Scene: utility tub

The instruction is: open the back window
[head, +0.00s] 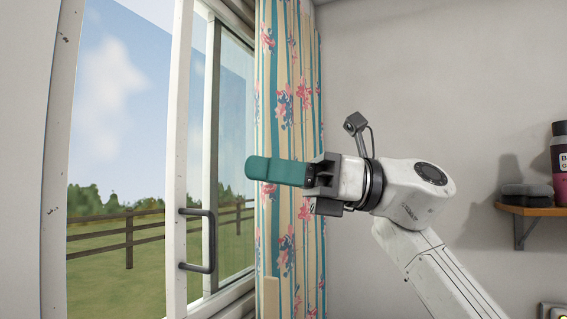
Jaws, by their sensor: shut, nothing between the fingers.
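The window (178,130) fills the left side of the head view. It has white frames and a sliding pane with a dark handle (209,240) on its upright edge. A gap shows on the left, between the wall-side frame and the pane's edge, with field and sky beyond. My gripper (250,169), with teal fingers, is shut and empty. It points left in front of the curtain, above and to the right of the handle, and appears apart from it.
A striped floral curtain (285,90) hangs along the window's right side, behind my gripper. A wooden shelf (535,211) on the right wall holds a dark bottle (558,165) and a dark grey item (527,195). The grey wall between curtain and shelf is bare.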

